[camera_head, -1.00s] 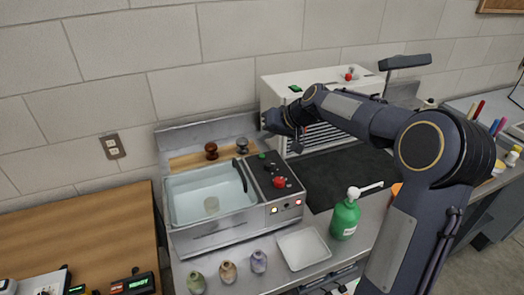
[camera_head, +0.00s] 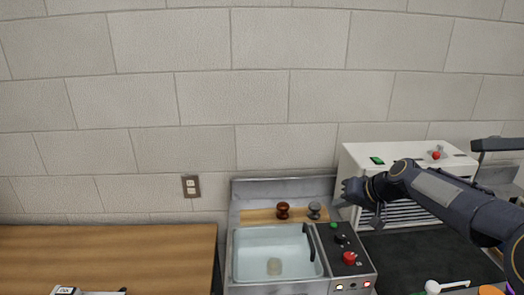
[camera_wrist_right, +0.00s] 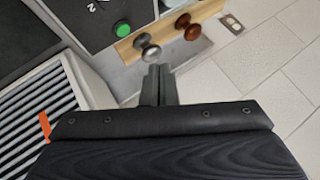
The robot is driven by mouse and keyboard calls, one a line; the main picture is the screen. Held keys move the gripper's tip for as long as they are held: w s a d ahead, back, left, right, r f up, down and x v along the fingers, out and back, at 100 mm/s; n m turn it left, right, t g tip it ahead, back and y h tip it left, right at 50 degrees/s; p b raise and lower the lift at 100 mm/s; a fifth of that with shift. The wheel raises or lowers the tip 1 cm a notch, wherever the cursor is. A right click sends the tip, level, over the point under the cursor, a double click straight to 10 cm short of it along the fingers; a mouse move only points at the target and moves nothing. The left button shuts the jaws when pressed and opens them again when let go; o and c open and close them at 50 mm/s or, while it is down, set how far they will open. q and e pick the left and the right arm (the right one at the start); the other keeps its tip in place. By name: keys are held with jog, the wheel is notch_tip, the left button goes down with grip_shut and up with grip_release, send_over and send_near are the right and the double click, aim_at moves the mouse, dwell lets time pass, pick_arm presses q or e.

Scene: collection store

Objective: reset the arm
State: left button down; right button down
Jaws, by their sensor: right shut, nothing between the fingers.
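My right arm comes in from the right in the head view. Its gripper (camera_head: 352,190) is in the air near the front left of the white vented cabinet, right of the grey knob (camera_head: 314,210). In the right wrist view the two fingers (camera_wrist_right: 158,84) are together, shut and empty. The grey knob (camera_wrist_right: 147,46) shows just beyond the fingertips there, apart as far as I can tell. The left gripper is not in view.
A sink basin (camera_head: 262,256) lies left of a control panel with a red button (camera_head: 349,257). A brown knob (camera_head: 283,210) stands on the wooden strip behind. The white cabinet (camera_head: 370,160) is close to the gripper. A wooden table (camera_head: 100,245) is at left.

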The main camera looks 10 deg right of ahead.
jog(key=s+a+r, duration=0.1)
jog(key=s+a, duration=0.1)
jog(key=s, duration=0.7)
jog(key=s+a+r, duration=0.1)
jog(key=s+a, duration=0.2)
jog(key=s, duration=0.6)
jog(key=s+a+f+g, duration=0.1)
jog(key=s+f, duration=0.3)
jog(key=s, duration=0.4)
jog(key=s+a+f+g+h, duration=0.1)
jog(key=s+a+f, duration=0.1)
jog(key=s, duration=0.7)
jog(key=shift+a+f+n, duration=0.4)
jog(key=shift+f, duration=0.5)
